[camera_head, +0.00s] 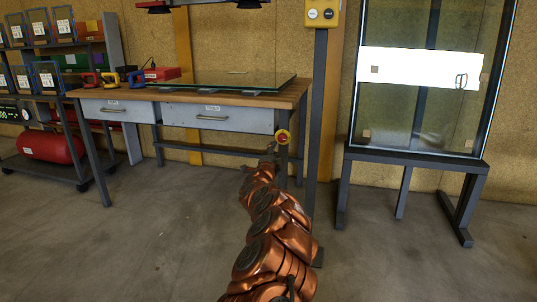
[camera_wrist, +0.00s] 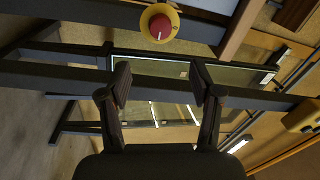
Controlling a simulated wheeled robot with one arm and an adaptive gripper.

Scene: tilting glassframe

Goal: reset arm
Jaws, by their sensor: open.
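My copper-coloured arm reaches forward from the bottom middle of the head view. My gripper (camera_head: 272,150) is small there, near the workbench's front right corner, and its fingers are hard to make out. In the wrist view my gripper (camera_wrist: 160,84) has its two dark fingers apart, with nothing held between them. A red emergency-stop button on a yellow base (camera_head: 283,137) is beside my gripper in the head view; whether they touch cannot be told. The button also shows in the wrist view (camera_wrist: 159,25), beyond the fingers at the top.
The workbench (camera_head: 291,97) has a glass pane (camera_head: 240,86) on top and two drawers. A dark post with a yellow two-button box (camera_head: 321,13) stands right of it. A glass frame stand (camera_head: 415,153) is farther right. A tool cart (camera_head: 41,161) is left. Floor is clear in front.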

